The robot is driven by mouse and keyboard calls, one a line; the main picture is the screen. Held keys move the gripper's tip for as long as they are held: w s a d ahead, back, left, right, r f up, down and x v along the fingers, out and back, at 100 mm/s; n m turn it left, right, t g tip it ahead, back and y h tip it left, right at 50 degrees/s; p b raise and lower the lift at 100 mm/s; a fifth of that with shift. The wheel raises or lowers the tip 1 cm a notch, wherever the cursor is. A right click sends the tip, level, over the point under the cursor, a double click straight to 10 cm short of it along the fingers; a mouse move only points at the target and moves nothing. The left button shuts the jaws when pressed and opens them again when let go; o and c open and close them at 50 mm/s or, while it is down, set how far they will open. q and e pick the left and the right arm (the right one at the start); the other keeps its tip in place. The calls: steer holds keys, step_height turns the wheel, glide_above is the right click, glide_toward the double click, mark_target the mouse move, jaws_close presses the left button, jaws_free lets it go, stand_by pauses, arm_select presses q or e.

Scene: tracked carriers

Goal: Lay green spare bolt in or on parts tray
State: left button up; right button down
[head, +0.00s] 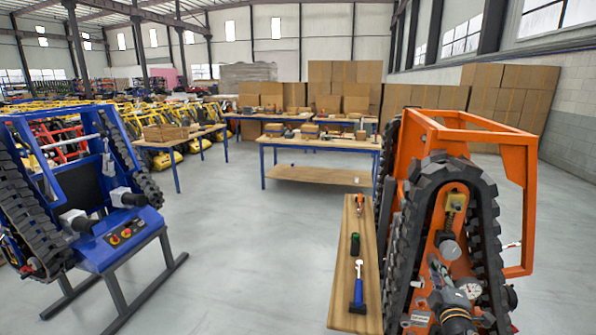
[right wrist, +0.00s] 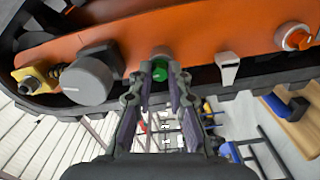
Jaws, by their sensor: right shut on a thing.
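In the right wrist view the green bolt (right wrist: 160,71) sits between the fingertips of my right gripper (right wrist: 158,82), which is shut on it. The bolt is right at the orange side of the tracked carrier, in front of a round grey piece; I cannot tell whether it is seated there. In the head view my right gripper (head: 438,274) is in front of the orange carrier (head: 520,150), inside the loop of its black track, and the bolt is hidden. I cannot make out a parts tray. My left gripper is not in view.
A wooden bench (head: 345,290) beside the orange carrier bears a blue-handled hammer (head: 358,290), a dark green-and-black cylinder (head: 355,244) and an orange tool (head: 360,204). A blue carrier (head: 90,215) stands at left. Tables (head: 320,143) stand behind. The middle floor is clear.

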steer(key=n+p, duration=0.7)
steer(key=n, duration=0.8)
steer(key=shift+f+n+p, duration=0.15)
steer(key=shift+n+p, duration=0.15)
